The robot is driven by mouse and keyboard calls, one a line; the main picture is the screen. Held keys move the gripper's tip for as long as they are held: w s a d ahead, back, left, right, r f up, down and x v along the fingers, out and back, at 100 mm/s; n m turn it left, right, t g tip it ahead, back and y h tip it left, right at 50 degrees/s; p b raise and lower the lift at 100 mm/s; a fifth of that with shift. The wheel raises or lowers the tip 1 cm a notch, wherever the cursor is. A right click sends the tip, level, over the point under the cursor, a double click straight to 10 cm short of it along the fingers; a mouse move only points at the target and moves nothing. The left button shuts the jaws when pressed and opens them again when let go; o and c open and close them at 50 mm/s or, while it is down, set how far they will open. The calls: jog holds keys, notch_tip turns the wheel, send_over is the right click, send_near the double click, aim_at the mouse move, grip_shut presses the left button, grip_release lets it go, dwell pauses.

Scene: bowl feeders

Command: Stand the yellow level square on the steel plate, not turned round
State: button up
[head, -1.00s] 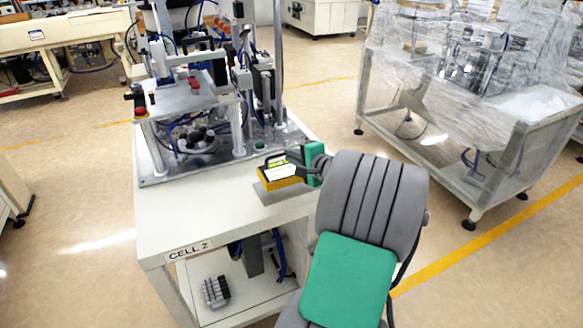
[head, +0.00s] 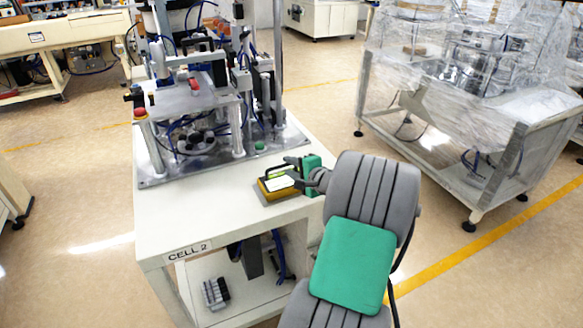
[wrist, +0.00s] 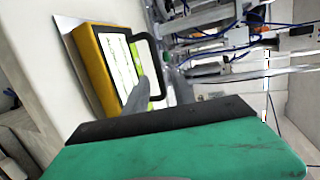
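The yellow level (head: 267,190) has a pale face and a black loop handle. In the head view it is at or on the small grey steel plate (head: 262,199), near the bench's right edge. In the wrist view, the level (wrist: 90,62) shows its yellow side, white face and handle, and the plate's edge (wrist: 63,24) shows beyond it. My gripper (head: 291,170) is at the level's right side. One grey finger (wrist: 141,92) overlaps the handle and face in the wrist view. The other finger's hold is hidden, so contact is unclear.
The white CELL 2 bench (head: 185,220) carries a feeder machine on a metal base plate (head: 165,180) behind and left of the level. Bare bench top lies to the front left. A wrapped machine on a cart (head: 490,160) stands to the right across open floor.

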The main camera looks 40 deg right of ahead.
jog(key=shift+r, duration=0.15)
jog(key=v, duration=1.2)
jog(key=w+a+f+n+g+y, duration=0.25)
jog(key=a+n, duration=0.25)
jog(key=a, duration=0.5)
jog(key=w+a+f+n+g+y, duration=0.1)
jog(key=w+a+f+n+g, duration=0.3)
jog(key=a, duration=0.5)
jog(key=s+a+n+g+h, duration=0.2)
jog(key=s+a+n+g, duration=0.4)
jog(key=s+a+n, duration=0.5)
jog(key=s+a, duration=0.4)
jog(key=shift+a+f, duration=0.2)
jog(key=shift+a, duration=0.15)
jog(key=shift+r+p, duration=0.15)
jog(key=shift+p, duration=0.15)
